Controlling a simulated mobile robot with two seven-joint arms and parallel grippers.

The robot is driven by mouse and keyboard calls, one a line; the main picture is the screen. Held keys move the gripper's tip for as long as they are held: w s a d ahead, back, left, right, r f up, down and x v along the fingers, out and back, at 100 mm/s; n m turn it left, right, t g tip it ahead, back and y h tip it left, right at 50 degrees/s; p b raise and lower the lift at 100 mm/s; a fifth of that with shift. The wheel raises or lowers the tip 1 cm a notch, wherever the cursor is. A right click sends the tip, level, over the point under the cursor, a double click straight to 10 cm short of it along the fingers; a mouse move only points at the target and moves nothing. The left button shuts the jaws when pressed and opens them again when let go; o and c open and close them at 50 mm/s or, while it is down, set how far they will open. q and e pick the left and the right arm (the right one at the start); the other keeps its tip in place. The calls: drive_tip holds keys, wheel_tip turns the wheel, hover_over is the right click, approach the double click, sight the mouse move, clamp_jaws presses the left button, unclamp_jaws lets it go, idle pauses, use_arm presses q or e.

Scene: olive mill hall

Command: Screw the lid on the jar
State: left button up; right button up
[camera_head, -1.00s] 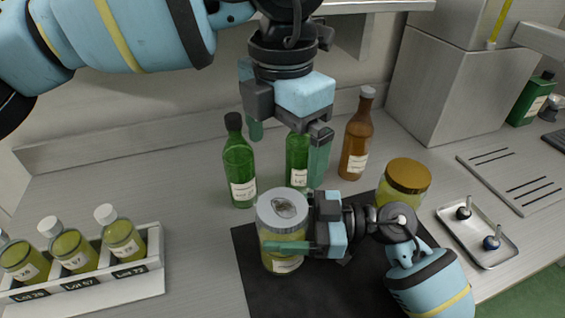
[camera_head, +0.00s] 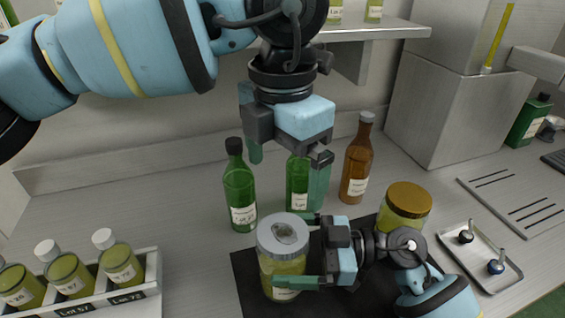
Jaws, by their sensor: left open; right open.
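A glass jar (camera_head: 284,268) with yellow-green contents and a white label stands upright on the dark mat. A silvery lid (camera_head: 283,234) with a dark mark on its top sits on its mouth, looking level; I cannot tell how tight it is. My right gripper (camera_head: 296,250) is open, coming from the right, with one finger in front of the jar and the other behind its right side. My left gripper (camera_head: 287,168) is open and empty, pointing down above and behind the jar, in front of the green bottles.
A gold-lidded jar (camera_head: 406,204) stands behind my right arm. Two green bottles (camera_head: 240,190) and a brown bottle (camera_head: 356,165) stand at the back. A white rack (camera_head: 150,285) of small bottles is at left, a metal tray (camera_head: 480,262) at right. The dark mat (camera_head: 245,275) lies under the jar.

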drive_tip(key=d, duration=0.6)
drive_tip(key=shift+d, duration=0.25)
drive_tip(key=shift+s, duration=0.2)
